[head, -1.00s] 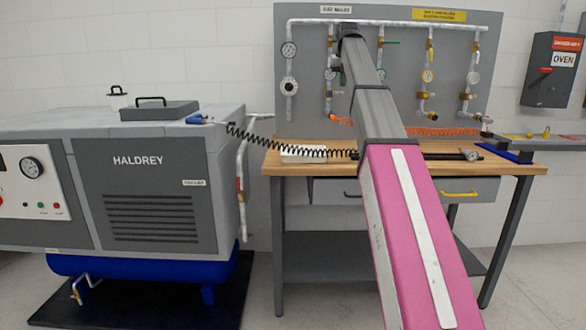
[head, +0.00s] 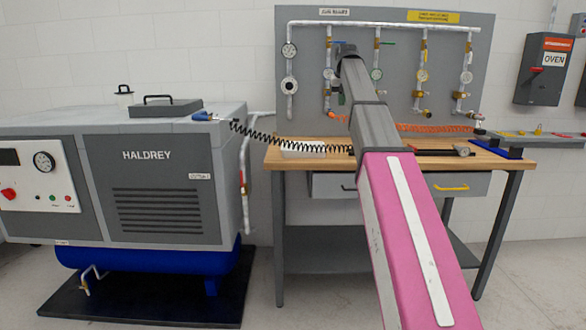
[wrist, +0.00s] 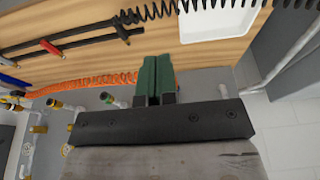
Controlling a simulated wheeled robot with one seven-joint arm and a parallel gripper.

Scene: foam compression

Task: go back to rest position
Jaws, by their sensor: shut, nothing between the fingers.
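My gripper (wrist: 153,80) shows in the wrist view as two green fingers side by side with a thin dark line between them. They are shut and hold nothing. In the wrist view the fingers appear in front of the wooden bench top (wrist: 215,55), apart from the things lying on it. In the head view my pink and grey arm reaches up across the bench toward the pipe board, and the fingers are hidden at its far end.
The workbench (head: 300,163) carries a white tray (head: 303,153), a black coiled hose (head: 290,141) and an orange coiled hose (head: 440,128). Behind it stands a grey board (head: 310,70) with pipes and gauges. A grey compressor (head: 165,180) stands at left, an oven box (head: 545,70) at right.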

